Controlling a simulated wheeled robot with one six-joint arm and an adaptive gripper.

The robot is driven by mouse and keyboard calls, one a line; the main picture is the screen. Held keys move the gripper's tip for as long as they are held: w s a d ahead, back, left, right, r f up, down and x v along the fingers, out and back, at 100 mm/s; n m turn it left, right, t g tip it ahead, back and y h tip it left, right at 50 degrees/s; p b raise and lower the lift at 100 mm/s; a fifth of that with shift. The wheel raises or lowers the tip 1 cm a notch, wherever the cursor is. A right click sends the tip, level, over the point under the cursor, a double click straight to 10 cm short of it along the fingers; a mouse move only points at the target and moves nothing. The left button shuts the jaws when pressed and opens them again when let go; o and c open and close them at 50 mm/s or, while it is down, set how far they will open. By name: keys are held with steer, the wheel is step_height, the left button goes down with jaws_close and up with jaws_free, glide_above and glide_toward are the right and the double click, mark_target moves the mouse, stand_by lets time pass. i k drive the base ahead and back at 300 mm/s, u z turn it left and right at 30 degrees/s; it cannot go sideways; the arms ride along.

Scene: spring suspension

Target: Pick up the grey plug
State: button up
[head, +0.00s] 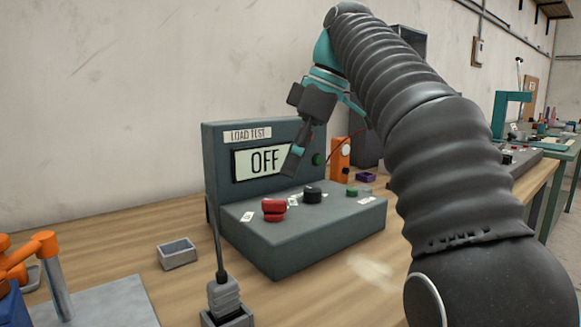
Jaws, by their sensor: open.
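A grey plug (223,297) stands upright in a small grey holder (228,318) at the bottom of the head view, left of centre. A dark cable rises from its top toward the left side of the load test box. My gripper (297,160) is up in front of the box's display, well above and to the right of the plug. It is open and I see nothing between its fingers. My arm's dark ribbed sleeve hides part of the table on the right.
The load test box (300,235) reads OFF and carries red, black and green controls. A small empty grey tray (178,253) sits left of it. An orange device (340,158) stands behind. An orange and blue fixture (30,265) is at far left.

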mark_target(223, 295)
steer(key=k, duration=1)
